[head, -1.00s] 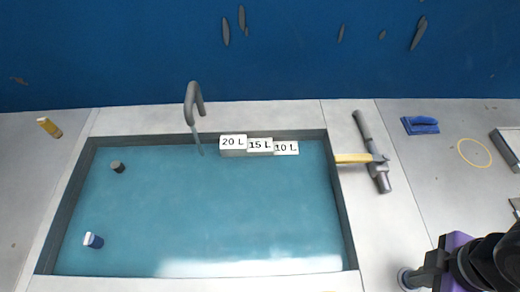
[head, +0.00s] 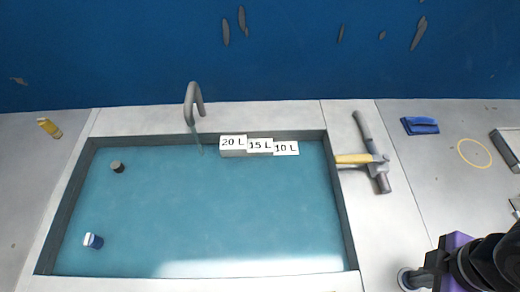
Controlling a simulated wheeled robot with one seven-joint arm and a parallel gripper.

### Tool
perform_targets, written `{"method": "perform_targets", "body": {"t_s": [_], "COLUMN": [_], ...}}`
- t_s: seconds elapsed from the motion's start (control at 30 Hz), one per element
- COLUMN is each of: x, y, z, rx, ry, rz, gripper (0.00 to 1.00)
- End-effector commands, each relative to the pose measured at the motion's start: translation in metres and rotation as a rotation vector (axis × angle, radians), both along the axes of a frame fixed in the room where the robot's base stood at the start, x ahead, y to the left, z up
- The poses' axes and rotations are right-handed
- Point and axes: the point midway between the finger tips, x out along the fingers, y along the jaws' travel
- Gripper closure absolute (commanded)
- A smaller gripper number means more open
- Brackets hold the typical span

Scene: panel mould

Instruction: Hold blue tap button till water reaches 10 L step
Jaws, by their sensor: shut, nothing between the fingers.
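The basin holds blue-green water (head: 200,215). A thin stream runs into it from the grey curved tap (head: 193,98) at its back edge. White step labels read 20 L (head: 233,142), 15 L (head: 260,145) and 10 L (head: 286,148) from left to right. The water lies close around the lowest step, marked 10 L; the exact contact is too small to tell. My gripper (head: 409,279) is shut and empty at the lower right, its tip at a grey round fitting (head: 403,281). No blue button face shows there; my gripper may hide it.
A blue brush-like block (head: 420,125) and a yellow ring (head: 474,153) are farther right. A dark plug-like piece (head: 117,166) and a blue-white cylinder (head: 93,241) are in the basin.

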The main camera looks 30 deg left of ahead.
Motion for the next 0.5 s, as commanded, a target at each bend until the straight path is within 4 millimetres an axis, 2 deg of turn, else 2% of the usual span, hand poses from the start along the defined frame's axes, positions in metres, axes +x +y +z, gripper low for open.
{"method": "perform_targets", "body": {"t_s": [0.23, 0.5], "x": [0.0, 0.0], "y": [0.0, 0.0], "z": [0.003, 0.027], "rx": [0.0, 0.001], "ry": [0.001, 0.001], "rz": [0.001, 0.001], "gripper": [1.0, 1.0]}}
